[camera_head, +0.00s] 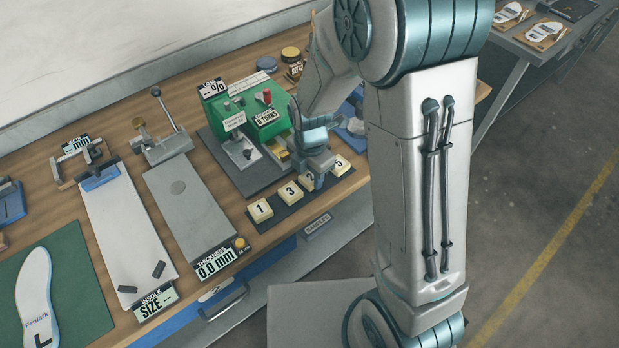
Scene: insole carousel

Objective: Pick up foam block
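Several cream blocks with number labels, perhaps the foam blocks, sit in a row on a dark strip (284,216) near the table's front edge. The block labelled 1 (260,210) is at the left, then the block labelled 3 (290,193). A block labelled 2 (309,180) is partly covered by my gripper (312,176), which points down just over it. The block labelled 5 (341,165) is at the right end. The fingers are small and partly hidden, so I cannot tell whether they are open or touching a block.
A green machine (247,107) with a red knob stands behind the blocks on a dark base. A thickness gauge (188,205) and an insole sizing board (125,225) lie to the left. A white insole (37,295) lies on a green mat. My arm hides the table's right part.

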